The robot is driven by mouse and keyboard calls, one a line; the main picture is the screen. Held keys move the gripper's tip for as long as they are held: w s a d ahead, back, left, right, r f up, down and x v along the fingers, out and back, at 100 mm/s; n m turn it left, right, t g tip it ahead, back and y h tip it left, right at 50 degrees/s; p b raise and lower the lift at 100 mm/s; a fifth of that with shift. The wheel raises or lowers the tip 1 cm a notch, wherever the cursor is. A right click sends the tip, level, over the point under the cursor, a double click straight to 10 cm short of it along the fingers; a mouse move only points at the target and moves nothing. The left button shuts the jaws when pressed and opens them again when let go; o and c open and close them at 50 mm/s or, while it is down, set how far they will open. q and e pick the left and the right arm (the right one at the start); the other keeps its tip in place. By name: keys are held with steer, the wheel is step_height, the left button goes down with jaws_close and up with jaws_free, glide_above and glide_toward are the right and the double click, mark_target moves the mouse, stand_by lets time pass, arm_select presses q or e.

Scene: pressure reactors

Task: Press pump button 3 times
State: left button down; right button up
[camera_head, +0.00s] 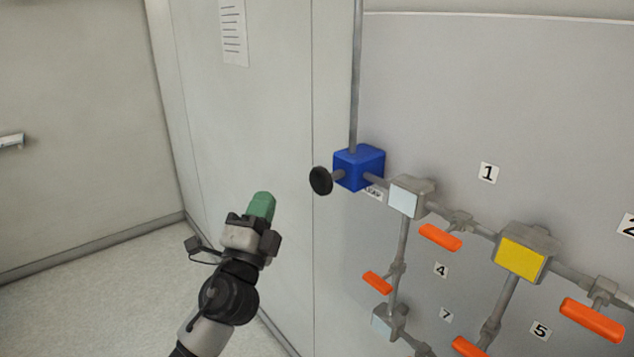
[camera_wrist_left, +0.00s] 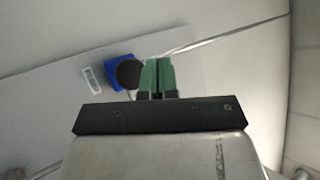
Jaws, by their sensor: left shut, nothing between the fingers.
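The pump is a blue box (camera_head: 358,168) on the wall panel, with a round black button (camera_head: 320,181) sticking out on its left on a short grey stem. My left gripper (camera_head: 263,203), with green fingers, is shut and empty, to the left of and a little below the button in the head view, apart from it in that picture. In the left wrist view the black button (camera_wrist_left: 130,73) shows just left of the shut green fingertips (camera_wrist_left: 158,66), in front of the blue box (camera_wrist_left: 118,60). I cannot tell the exact gap in depth. My right gripper is not in view.
Grey pipes run from the pump to a pale block (camera_head: 410,197) and a yellow-faced block (camera_head: 522,254). Several orange valve handles (camera_head: 440,237) and number labels (camera_head: 488,173) are on the panel. A paper sheet (camera_head: 233,32) hangs upper left. Floor (camera_head: 90,300) is clear at left.

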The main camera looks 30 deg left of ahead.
mark_target(321, 181)
arm_select(q)
steer(key=w+d, duration=0.3)
steer(key=w, duration=0.4)
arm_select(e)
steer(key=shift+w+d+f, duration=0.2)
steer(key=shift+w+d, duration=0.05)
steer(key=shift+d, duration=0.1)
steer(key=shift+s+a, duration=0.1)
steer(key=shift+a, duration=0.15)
arm_select(q)
steer(key=shift+b, duration=0.3)
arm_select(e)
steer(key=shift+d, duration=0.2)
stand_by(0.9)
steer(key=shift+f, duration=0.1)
arm_select(q)
steer(key=shift+w+d, duration=0.1)
steer(key=shift+w, duration=0.25)
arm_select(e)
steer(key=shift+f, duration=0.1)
